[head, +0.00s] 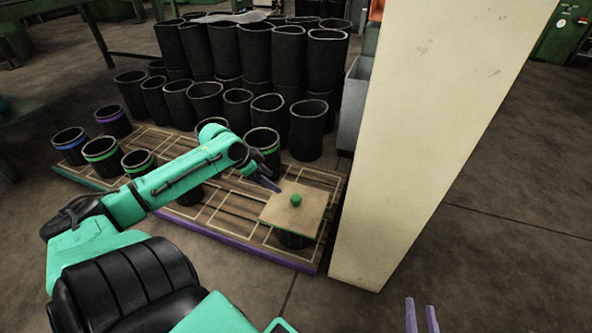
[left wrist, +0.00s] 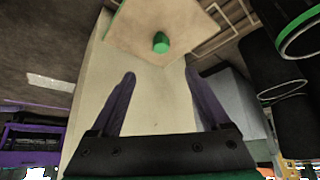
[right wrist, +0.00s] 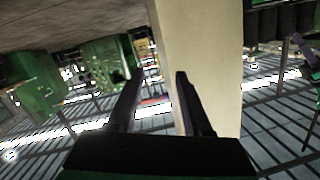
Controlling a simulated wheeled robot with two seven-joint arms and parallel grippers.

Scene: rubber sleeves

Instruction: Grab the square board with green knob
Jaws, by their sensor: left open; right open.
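The square wooden board (head: 283,211) with a green knob (head: 296,200) lies on top of a black sleeve (head: 294,240) at the near right corner of the pallet. My left gripper (head: 270,184) is open and empty, just left of and behind the board, with its fingers pointing toward it. In the left wrist view the board (left wrist: 135,35) and the knob (left wrist: 161,42) show beyond the open fingers (left wrist: 158,78), apart from them. My right gripper (head: 422,314) is open and empty at the lower right of the head view. In the right wrist view its fingers (right wrist: 158,80) hold nothing.
A tall cream pillar (head: 430,120) stands right beside the board and pallet. Several black sleeves (head: 250,50) are stacked behind. Sleeves with blue, green and purple bands stand on the left of the pallet (head: 225,240). A grey bin (head: 354,100) stands behind the pillar. The floor at right is clear.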

